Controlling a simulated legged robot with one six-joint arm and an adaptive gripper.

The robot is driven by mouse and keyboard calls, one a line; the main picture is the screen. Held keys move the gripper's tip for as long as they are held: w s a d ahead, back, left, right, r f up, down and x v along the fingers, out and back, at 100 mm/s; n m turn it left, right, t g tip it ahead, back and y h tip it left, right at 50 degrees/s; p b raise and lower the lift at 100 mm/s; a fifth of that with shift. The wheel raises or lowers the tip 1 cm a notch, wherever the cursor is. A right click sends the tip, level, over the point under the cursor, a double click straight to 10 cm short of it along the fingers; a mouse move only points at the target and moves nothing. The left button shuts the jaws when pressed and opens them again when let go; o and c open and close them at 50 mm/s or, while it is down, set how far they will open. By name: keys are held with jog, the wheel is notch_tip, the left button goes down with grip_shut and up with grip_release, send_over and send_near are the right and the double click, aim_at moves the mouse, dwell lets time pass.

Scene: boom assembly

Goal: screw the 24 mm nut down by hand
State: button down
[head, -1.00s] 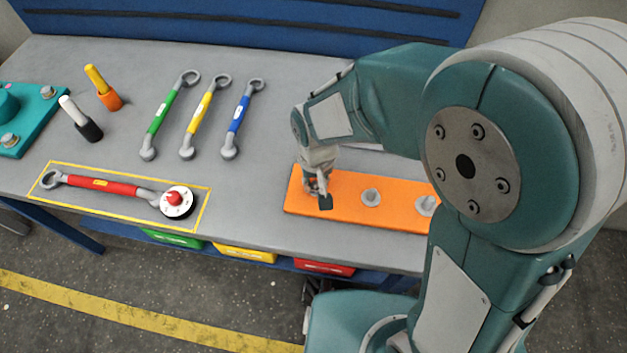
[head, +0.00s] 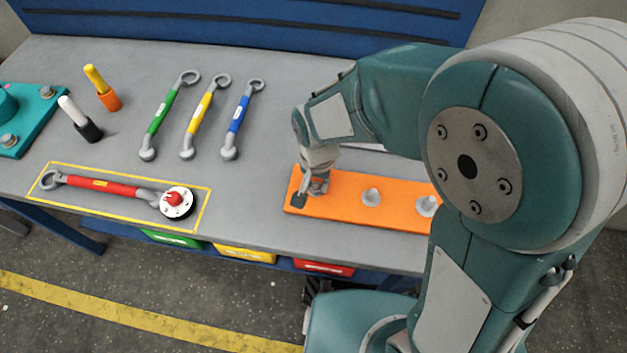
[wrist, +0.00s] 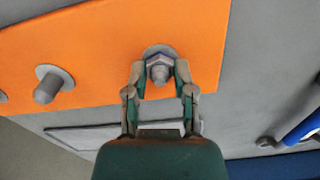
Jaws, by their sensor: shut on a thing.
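The nut (wrist: 151,62) sits around an upright bolt (wrist: 160,74) at one end of the orange plate (wrist: 100,35) in the wrist view. My gripper (wrist: 160,77) is shut on the nut, one finger on each side of it. In the head view my gripper (head: 312,192) is low over the left end of the orange plate (head: 338,207), and its fingers hide the nut there. I cannot tell how far down the thread the nut is.
Two more grey studs, a middle one (head: 371,197) and a right one (head: 427,206), stand on the plate. Green (head: 163,125), yellow (head: 203,120) and blue (head: 238,125) wrenches lie left of it. A red wrench (head: 105,186) lies in a yellow outline.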

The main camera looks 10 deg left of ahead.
jog(key=shift+w+d, duration=0.1)
jog(key=shift+d, duration=0.05)
jog(key=m, duration=0.5)
jog(key=shift+d, duration=0.1)
jog(key=shift+m, duration=0.5)
jog(key=m, duration=0.4)
jog(key=shift+f+m, duration=0.1)
jog(key=shift+m, duration=0.2)
jog(key=shift+s+m, duration=0.2)
jog(key=shift+m, duration=0.4)
jog(key=m, duration=0.3)
jog(key=shift+m, duration=0.4)
jog(key=shift+s+m, duration=0.15)
jog(key=shift+m, duration=0.95)
